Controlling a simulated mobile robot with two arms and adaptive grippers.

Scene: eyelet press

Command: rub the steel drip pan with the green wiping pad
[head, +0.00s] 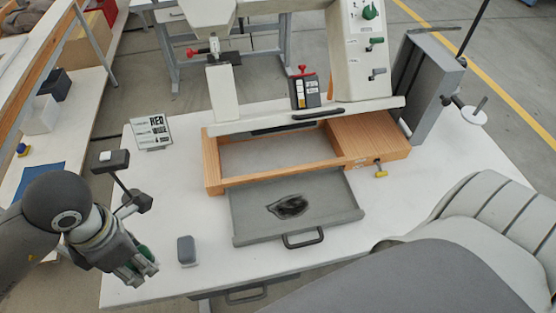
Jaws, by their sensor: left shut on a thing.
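The steel drip pan (260,225) is a shallow grey tray with a front handle, on the white table in front of the wooden press frame. A dark stain (289,206) lies on its floor. My left gripper (141,270) is at the table's left front, left of the pan and apart from it. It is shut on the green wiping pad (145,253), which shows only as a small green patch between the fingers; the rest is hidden. My right gripper is not in view.
A small grey block (187,251) stands on the table between my left gripper and the pan. A printed card (151,132) stands behind at left. The wooden frame (212,165) and press body rise behind the pan. A grey padded seat (490,215) is at right.

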